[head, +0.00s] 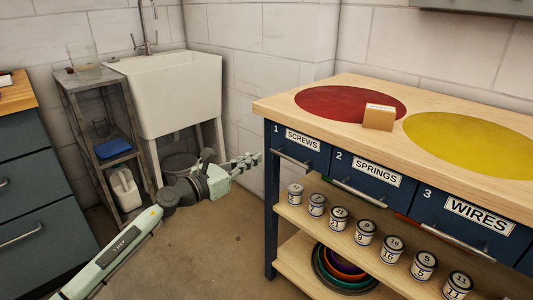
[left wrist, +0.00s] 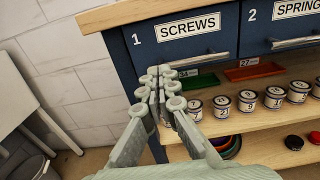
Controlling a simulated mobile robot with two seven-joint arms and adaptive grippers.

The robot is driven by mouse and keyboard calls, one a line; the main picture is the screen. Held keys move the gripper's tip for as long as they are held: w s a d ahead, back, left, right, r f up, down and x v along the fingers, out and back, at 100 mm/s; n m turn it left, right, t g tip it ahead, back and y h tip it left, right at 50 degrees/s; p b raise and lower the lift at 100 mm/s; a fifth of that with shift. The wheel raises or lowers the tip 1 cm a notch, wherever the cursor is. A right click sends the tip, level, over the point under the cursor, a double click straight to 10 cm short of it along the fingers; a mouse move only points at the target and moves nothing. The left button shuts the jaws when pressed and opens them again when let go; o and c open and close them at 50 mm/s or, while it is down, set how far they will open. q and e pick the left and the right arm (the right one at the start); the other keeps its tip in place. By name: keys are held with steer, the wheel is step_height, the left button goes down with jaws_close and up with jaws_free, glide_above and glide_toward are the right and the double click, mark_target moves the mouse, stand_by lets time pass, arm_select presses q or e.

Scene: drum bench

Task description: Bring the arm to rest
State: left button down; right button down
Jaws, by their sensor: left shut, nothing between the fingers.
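My left arm comes in from the lower left of the head view. Its gripper (head: 250,160) is shut and empty, in the air just left of the bench's left front corner. In the left wrist view the closed fingers (left wrist: 162,85) show in front of the bench, below the drawer labelled SCREWS (left wrist: 180,35). No contact with the bench can be made out. My right gripper is not in view.
The wooden bench (head: 275,105) has a red disc (head: 335,99), a yellow disc (head: 475,145) and a small cardboard box (head: 379,117) on top. Several numbered cans (head: 338,219) stand on its shelf. A white sink (head: 170,90) and grey rack (head: 75,90) stand behind my arm.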

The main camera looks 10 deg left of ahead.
arm_select(q)
steer(key=s+a+f+n+y, duration=0.6)
steer(key=a+f+n+y, duration=0.15)
steer(key=n, duration=0.75)
steer(key=s+a+f+n+y, duration=0.65)
steer(key=a+n, duration=0.25)
steer(key=n, duration=0.6)
steer(key=s+f+n+g, duration=0.5)
steer(key=s+f, duration=0.4)
steer(key=s, duration=0.4)
steer(key=s+d+f+n+g+h+p, duration=0.1)
steer(key=s+f+n+g, duration=0.5)
steer(key=s+f, duration=0.4)
steer(key=s+n, duration=0.1)
steer(key=s, duration=0.2)
steer(key=shift+s+d+h, duration=0.2)
steer(key=shift+s+h, duration=0.1)
steer(key=shift+s, duration=0.1)
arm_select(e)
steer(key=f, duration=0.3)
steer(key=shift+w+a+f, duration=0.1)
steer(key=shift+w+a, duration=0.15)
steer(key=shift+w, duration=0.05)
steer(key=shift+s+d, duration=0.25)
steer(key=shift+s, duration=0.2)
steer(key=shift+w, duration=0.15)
